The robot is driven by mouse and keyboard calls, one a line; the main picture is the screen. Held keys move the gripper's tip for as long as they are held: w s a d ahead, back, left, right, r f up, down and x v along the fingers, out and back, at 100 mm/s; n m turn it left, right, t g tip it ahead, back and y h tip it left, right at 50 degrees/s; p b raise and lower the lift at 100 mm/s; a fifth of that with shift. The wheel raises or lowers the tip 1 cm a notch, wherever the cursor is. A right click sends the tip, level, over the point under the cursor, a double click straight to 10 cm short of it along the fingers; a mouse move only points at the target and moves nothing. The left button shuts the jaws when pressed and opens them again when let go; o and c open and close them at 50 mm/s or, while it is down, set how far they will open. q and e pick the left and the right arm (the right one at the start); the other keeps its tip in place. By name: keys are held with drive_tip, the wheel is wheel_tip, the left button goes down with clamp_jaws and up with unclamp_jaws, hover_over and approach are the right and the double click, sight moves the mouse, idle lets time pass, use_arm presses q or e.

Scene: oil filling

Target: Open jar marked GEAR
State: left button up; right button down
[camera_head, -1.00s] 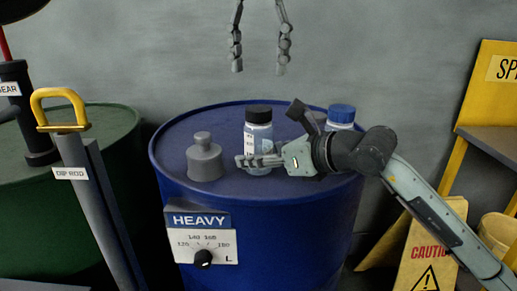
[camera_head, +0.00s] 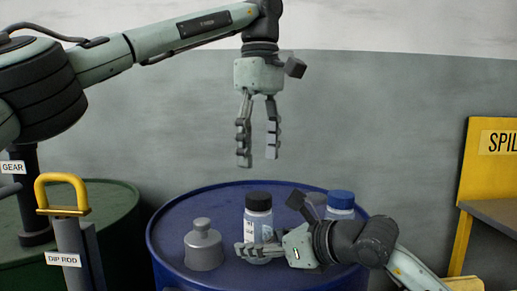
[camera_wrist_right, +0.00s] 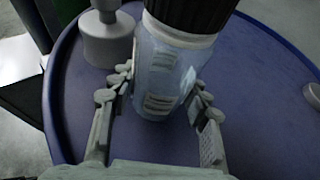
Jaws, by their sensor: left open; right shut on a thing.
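A clear jar with a black lid (camera_head: 258,218) stands upright on the blue drum (camera_head: 185,210); its label is too small to read. The jar also shows in the right wrist view (camera_wrist_right: 165,62), between the fingers. My right gripper (camera_head: 250,250) is shut on this jar, low on its body. My left gripper (camera_head: 258,163) is open and empty, pointing down above the black lid with a clear gap. A second jar with a blue lid (camera_head: 341,204) stands behind my right wrist, partly hidden. The lid is on the black-lidded jar.
A grey knobbed weight-like piece (camera_head: 204,248) stands left of the jar on the drum. A green drum (camera_head: 110,210) with a GEAR sign (camera_head: 12,168) and a dip rod holder with a yellow handle (camera_head: 62,190) is at left. A yellow spill stand (camera_head: 490,170) is at right.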

sight(259, 195)
use_arm(q)
drive_tip(key=m, duration=0.7)
drive_tip(key=shift+m, duration=0.4)
drive_tip(key=m, duration=0.7)
drive_tip(key=shift+a, duration=0.1)
drive_tip(key=shift+f+m, duration=0.2)
drive_tip(key=shift+m, duration=0.1)
wheel_tip(259, 195, down, 8)
drive_tip(key=shift+r, duration=0.2)
